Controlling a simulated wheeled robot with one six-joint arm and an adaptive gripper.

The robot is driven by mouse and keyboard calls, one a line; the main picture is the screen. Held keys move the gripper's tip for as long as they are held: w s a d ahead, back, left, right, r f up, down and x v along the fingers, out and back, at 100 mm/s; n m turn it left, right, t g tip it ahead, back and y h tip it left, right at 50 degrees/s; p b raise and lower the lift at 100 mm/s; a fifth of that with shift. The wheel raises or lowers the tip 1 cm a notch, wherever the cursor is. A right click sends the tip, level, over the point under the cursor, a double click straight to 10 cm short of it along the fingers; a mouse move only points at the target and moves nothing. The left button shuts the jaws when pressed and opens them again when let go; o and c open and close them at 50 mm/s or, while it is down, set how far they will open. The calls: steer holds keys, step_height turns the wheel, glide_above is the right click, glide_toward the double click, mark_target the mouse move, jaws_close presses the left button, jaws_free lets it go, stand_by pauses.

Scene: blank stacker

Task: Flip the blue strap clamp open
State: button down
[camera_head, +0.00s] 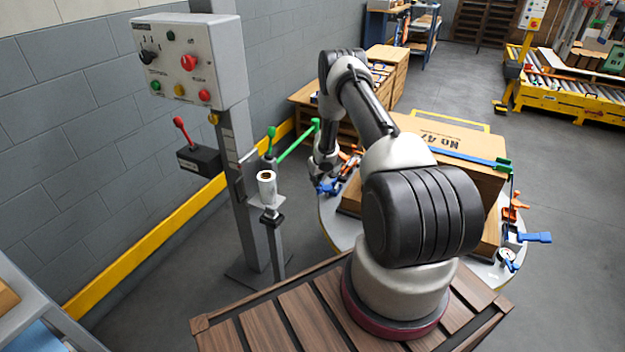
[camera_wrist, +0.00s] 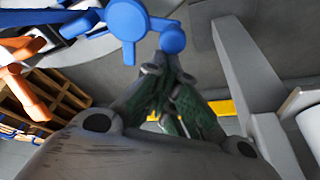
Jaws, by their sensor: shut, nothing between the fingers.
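A blue clamp part with rounded knobs (camera_wrist: 128,20) fills the upper middle of the wrist view. It appears in the head view as a small blue piece (camera_head: 328,187) at the left edge of the round table. My gripper (camera_wrist: 170,75) is shut and empty, its fingertips close below the blue knob; I cannot tell whether they touch it. In the head view my gripper (camera_head: 323,172) is partly hidden by its own links. A blue strap (camera_head: 460,157) crosses the carton's top to a green buckle (camera_head: 502,165). Another blue handle (camera_head: 536,237) sticks out at the right.
The carton (camera_head: 455,142) stands on the round grey table (camera_head: 342,232). Orange clamps (camera_head: 512,213) sit at its right edge, and orange parts (camera_wrist: 20,85) show at left in the wrist view. A control post (camera_head: 240,165) and a roll stand (camera_head: 268,190) stand left of my arm.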

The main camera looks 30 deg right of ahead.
steer(key=s+n, duration=0.1)
steer(key=n, duration=0.1)
steer(key=s+n+y, duration=0.1)
steer(key=shift+s+a+n, duration=0.1)
steer(key=shift+a+n, duration=0.25)
steer(key=shift+n, duration=0.05)
steer(key=shift+s, duration=0.1)
stand_by(0.6)
